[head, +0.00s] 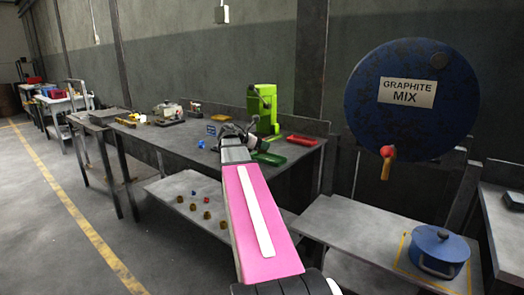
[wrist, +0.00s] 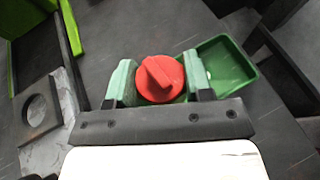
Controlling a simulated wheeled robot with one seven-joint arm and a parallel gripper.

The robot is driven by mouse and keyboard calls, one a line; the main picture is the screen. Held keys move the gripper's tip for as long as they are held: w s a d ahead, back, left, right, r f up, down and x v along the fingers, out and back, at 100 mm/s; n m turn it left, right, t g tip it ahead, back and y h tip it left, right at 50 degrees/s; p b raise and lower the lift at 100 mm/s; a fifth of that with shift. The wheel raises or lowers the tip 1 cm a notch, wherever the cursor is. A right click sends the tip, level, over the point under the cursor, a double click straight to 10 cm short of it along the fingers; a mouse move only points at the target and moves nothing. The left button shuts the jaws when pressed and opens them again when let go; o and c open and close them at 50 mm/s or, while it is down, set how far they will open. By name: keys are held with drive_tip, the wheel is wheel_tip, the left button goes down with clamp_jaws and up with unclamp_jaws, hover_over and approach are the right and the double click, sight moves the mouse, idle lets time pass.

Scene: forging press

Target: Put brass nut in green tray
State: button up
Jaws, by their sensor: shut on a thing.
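My gripper (wrist: 158,82) has pale green finger pads and is shut on a red round piece (wrist: 150,88) with a raised ridge on top. The green tray (wrist: 243,58) lies just right of the fingers in the wrist view and looks empty where it shows; its left part is hidden. In the head view the green tray (head: 268,158) sits on the workbench, just right of my gripper (head: 240,135). Several small brass-coloured pieces (head: 207,215) lie on the shelf below; I cannot tell if they are nuts. No brass nut shows in the fingers.
A green press (head: 263,108) stands behind the gripper on the workbench (head: 185,138). A red tray (head: 302,140) lies to the right. A small blue thing (head: 201,144) is to the left. A blue drum (head: 415,100) and a blue pot (head: 438,250) are farther right.

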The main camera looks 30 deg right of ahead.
drive_tip(key=shift+f, duration=1.3)
drive_tip(key=shift+f, duration=0.1)
drive_tip(key=o, duration=0.9)
drive_tip(key=shift+o, duration=0.2)
drive_tip(key=v, duration=1.2)
